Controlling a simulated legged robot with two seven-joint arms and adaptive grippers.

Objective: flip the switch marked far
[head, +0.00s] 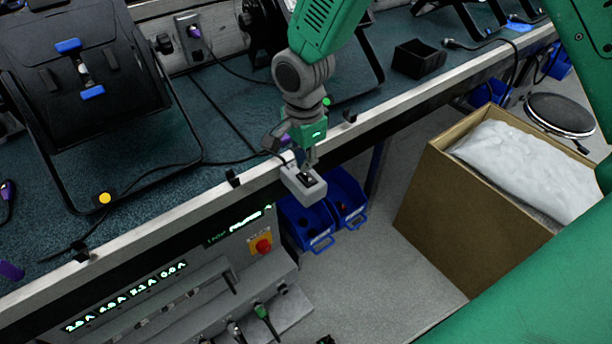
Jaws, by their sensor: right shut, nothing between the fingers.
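My right gripper (309,160) reaches down from the top of the head view. Its fingers are shut and empty, with the tips at a small light-grey box (313,193) at the bench's front edge. The box has a dark switch or opening (306,178) on its top, right at the fingertips. I cannot tell whether the fingers touch it, nor which way it is set. No marking "far" can be read. A cable runs along the bench to the box. My left gripper is not in view.
Black par cans on stands (75,65) fill the back of the bench (225,95). Below the edge are a power unit with green digits and a red button (262,246), and blue bins (308,222). A cardboard box (450,215) stands on the floor at right.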

